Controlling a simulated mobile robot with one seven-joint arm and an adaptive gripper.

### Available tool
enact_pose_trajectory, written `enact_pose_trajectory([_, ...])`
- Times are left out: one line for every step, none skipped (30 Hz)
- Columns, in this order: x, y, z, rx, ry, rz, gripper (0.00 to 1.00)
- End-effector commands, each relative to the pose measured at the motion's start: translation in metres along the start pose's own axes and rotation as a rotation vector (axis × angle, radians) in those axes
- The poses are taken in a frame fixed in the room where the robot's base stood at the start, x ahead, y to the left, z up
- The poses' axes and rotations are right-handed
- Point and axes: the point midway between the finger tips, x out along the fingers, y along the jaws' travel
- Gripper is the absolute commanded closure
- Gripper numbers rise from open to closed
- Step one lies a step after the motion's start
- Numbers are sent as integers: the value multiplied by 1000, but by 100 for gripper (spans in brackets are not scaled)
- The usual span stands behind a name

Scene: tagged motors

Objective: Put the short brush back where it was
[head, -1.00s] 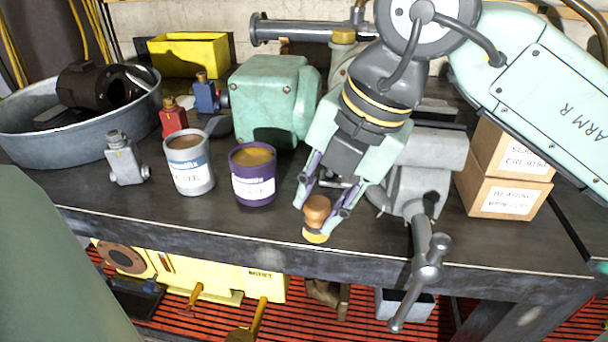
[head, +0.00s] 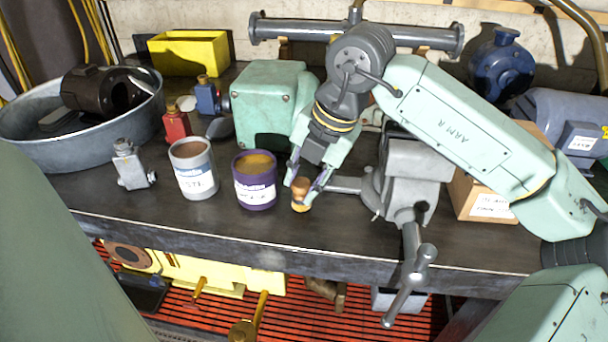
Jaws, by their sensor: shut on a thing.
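The short brush (head: 300,194) has a round orange-brown wooden handle and a yellowish lower end. My gripper (head: 303,184) is shut on it, pointing down, with a finger on each side of the handle. The brush is upright at the bench top, just right of the purple can (head: 255,192). I cannot tell whether its lower end touches the bench. The purple can holds brown-yellow contents, and a grey can (head: 194,182) with brown contents stands to its left.
A grey vise (head: 410,180) stands close to the right of my gripper, its handle hanging over the front edge. A green motor housing (head: 268,105) is behind the cans. Small grey, red and blue parts (head: 131,167) stand left. The front strip of bench (head: 230,228) is clear.

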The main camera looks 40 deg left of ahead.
Motion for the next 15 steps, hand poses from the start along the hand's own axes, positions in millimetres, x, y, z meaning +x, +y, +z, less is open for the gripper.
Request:
enact_pose_trajectory([0,0,0,0,0,0,94])
enact_pose_trajectory([0,0,0,0,0,0,94])
enact_pose_trajectory([0,0,0,1,0,0,94])
enact_pose_trajectory([0,0,0,1,0,0,94])
enact_pose_trajectory([1,-1,0,1,0,0,94])
enact_pose_trajectory([3,-1,0,1,0,0,94])
enact_pose_trajectory([4,-2,0,1,-1,0,94])
enact_pose_trajectory([5,-2,0,1,0,-1,94])
enact_pose_trajectory([3,-1,0,1,0,0,70])
enact_pose_trajectory([3,-1,0,1,0,0,68])
enact_pose_trajectory([3,-1,0,1,0,0,66])
enact_pose_trajectory([3,-1,0,1,0,0,64])
enact_pose_trajectory([3,-1,0,1,0,0,62])
enact_pose_trajectory([3,-1,0,1,0,0,60])
enact_pose_trajectory([3,-1,0,1,0,0,57])
